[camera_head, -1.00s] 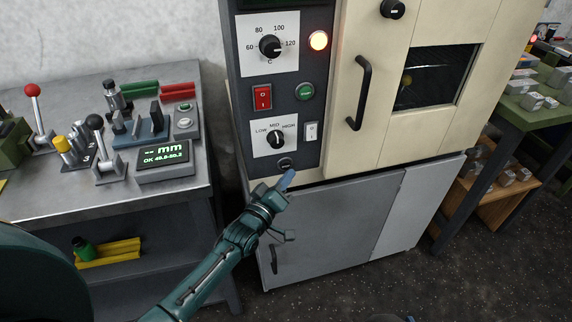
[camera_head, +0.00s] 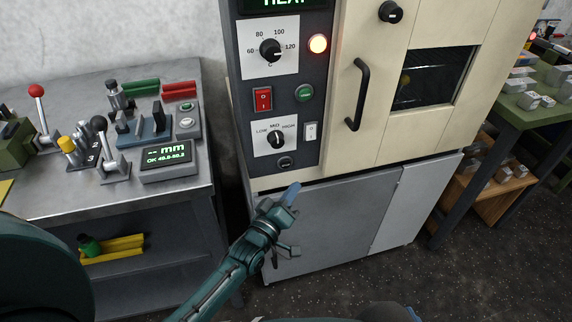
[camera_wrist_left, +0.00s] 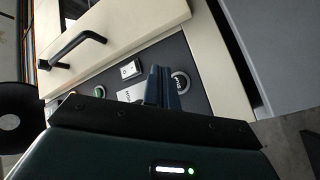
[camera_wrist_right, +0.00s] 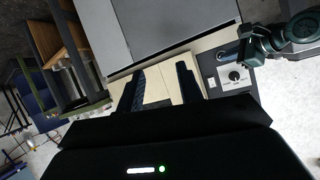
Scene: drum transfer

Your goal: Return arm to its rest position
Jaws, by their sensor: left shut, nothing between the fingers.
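My left gripper (camera_head: 290,194) is shut and empty. In the head view it is in front of the top of the grey lower cabinet, just below the dark control panel (camera_head: 290,90) of the cream oven. Its fingers are together in the left wrist view (camera_wrist_left: 160,86), pointing toward the panel, apart from it as far as I can tell. My right gripper (camera_wrist_right: 161,90) shows in the right wrist view with its two fingers apart and nothing between them. My left arm also shows at the upper right of that view.
A metal bench (camera_head: 50,185) with levers and a gauge display (camera_head: 166,160) stands left. A green table (camera_head: 530,112) with metal blocks stands right. Dark floor is open at lower right.

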